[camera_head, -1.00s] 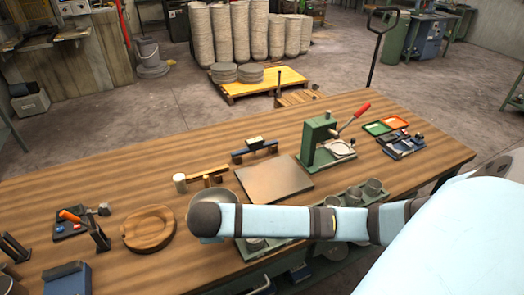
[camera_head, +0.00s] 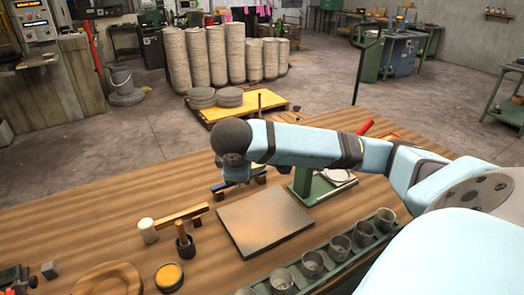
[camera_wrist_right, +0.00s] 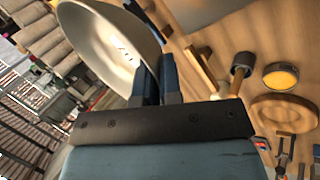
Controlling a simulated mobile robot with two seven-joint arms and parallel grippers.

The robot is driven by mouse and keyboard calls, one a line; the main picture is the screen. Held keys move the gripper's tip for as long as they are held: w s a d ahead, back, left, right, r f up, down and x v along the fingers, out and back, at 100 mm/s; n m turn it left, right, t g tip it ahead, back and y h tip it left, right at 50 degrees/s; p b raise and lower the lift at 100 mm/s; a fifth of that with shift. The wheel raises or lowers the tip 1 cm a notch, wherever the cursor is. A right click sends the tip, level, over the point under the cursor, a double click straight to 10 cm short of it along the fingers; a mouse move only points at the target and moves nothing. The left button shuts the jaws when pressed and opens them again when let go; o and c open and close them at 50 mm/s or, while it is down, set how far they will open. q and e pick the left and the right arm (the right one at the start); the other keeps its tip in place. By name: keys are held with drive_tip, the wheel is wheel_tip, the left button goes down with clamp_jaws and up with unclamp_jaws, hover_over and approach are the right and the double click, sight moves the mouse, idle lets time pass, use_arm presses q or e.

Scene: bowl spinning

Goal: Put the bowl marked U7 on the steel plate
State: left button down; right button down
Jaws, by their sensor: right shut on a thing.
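The steel plate (camera_head: 264,222) lies flat and bare on the wooden table in the head view. My right arm reaches across from the right, with its wrist end above the table beyond the plate. In the right wrist view, my right gripper (camera_wrist_right: 155,82) is shut on the rim of a pale bowl (camera_wrist_right: 100,45). The bowl is tilted, and a small dark mark shows inside it, too small to read. The bowl and the fingertips are hidden in the head view. My left gripper is not in view.
A green press (camera_head: 315,183) stands beyond the plate, partly hidden by my arm. A rack of grey cups (camera_head: 311,264) lies along the near right. A mallet (camera_head: 184,240), a yellow-topped round tin (camera_head: 169,277) and a round wooden board (camera_head: 108,280) are at left.

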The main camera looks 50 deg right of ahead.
drive_tip(key=b, duration=0.1)
hover_over(247, 228)
drive_tip(key=s+a, duration=0.1)
drive_tip(key=a, duration=0.1)
wheel_tip(247, 228, down, 15)
drive_tip(key=shift+s+d+r, duration=0.1)
drive_tip(key=shift+d+r, duration=0.05)
drive_tip(key=shift+r, duration=0.05)
wheel_tip(247, 228, down, 5)
drive_tip(key=c, duration=1.3)
unclamp_jaws()
